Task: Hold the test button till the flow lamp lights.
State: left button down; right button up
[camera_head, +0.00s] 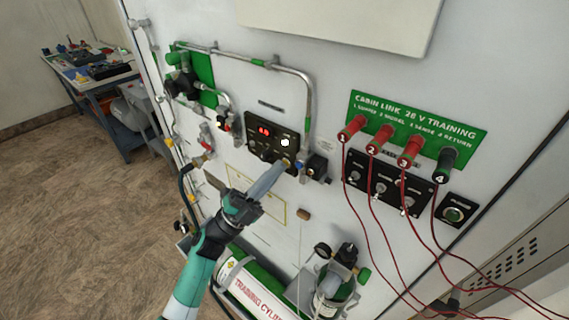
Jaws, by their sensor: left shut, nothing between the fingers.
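My right gripper is not in view.
A metal pipe (309,95) runs above and beside the panel. A green and white cylinder (250,288) lies below. A cluttered bench (95,72) stands at far left.

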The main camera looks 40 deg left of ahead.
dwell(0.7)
pick_arm(q)
jog(key=shift+s+p, duration=0.6)
jog(key=shift+s, duration=0.2)
jog(key=s+p, duration=0.2)
jog(key=s, duration=0.3)
jog(key=shift+d+p, duration=0.1)
jog(key=shift+p, duration=0.3)
